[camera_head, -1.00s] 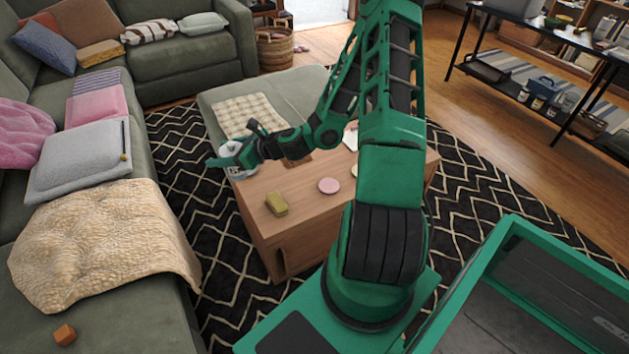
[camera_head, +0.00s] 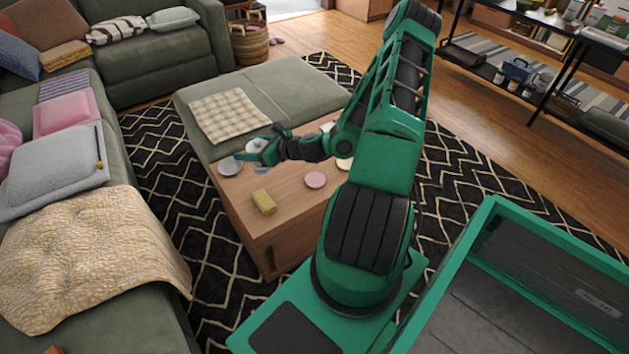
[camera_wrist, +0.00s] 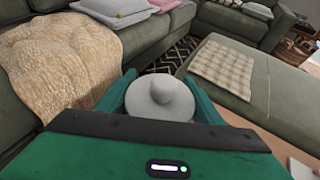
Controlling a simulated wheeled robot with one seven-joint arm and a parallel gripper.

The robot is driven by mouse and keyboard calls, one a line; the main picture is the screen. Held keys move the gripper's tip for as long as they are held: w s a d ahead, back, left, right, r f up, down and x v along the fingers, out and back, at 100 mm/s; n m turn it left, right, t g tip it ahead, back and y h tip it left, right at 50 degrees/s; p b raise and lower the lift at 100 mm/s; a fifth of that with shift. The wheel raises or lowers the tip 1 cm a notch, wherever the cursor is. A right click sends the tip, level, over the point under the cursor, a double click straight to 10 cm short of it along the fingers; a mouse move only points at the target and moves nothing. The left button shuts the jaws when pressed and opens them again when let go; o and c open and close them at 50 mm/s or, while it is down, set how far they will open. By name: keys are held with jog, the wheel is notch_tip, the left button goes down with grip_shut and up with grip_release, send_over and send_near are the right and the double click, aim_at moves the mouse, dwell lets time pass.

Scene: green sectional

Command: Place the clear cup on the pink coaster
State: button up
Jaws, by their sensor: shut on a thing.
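The clear cup (camera_wrist: 163,97) shows in the wrist view as a pale, round, greyish shape between my gripper's green fingers. My gripper (camera_head: 256,155) is shut on it, over the left part of the wooden table top (camera_head: 285,205) in the head view. There the cup (camera_head: 257,145) is small and partly hidden by the fingers. The pink coaster (camera_head: 316,180) lies flat and bare on the table, to the right of and nearer than my gripper. The cup is apart from it.
A grey-blue disc (camera_head: 230,166) lies on the table left of my gripper. A yellow sponge (camera_head: 264,202) lies near the front edge. A cream disc (camera_head: 344,163) is partly hidden by my arm. A cushioned section with a checked cloth (camera_head: 230,116) adjoins the table behind.

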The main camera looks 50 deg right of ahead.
jog(key=shift+s+d+f+m+t+h, duration=0.1)
jog(key=shift+s+d+f+m+h, duration=0.6)
jog(key=shift+d+f, duration=2.55)
jog(key=shift+s+d+f+n+t+h, duration=0.1)
jog(key=shift+s+d+f, duration=1.25)
jog(key=shift+d+f, duration=1.9)
jog(key=shift+s+d+f+m+t+h, duration=0.1)
jog(key=shift+s+d+f+m+h, duration=0.6)
jog(key=shift+d+f, duration=2.55)
jog(key=shift+s+d+r+n+y, duration=0.15)
jog(key=shift+d+r, duration=0.35)
jog(key=shift+s+d+r+n+y, duration=0.15)
jog(key=shift+d+r, duration=0.35)
jog(key=o, duration=1.2)
jog(key=shift+f, duration=0.1)
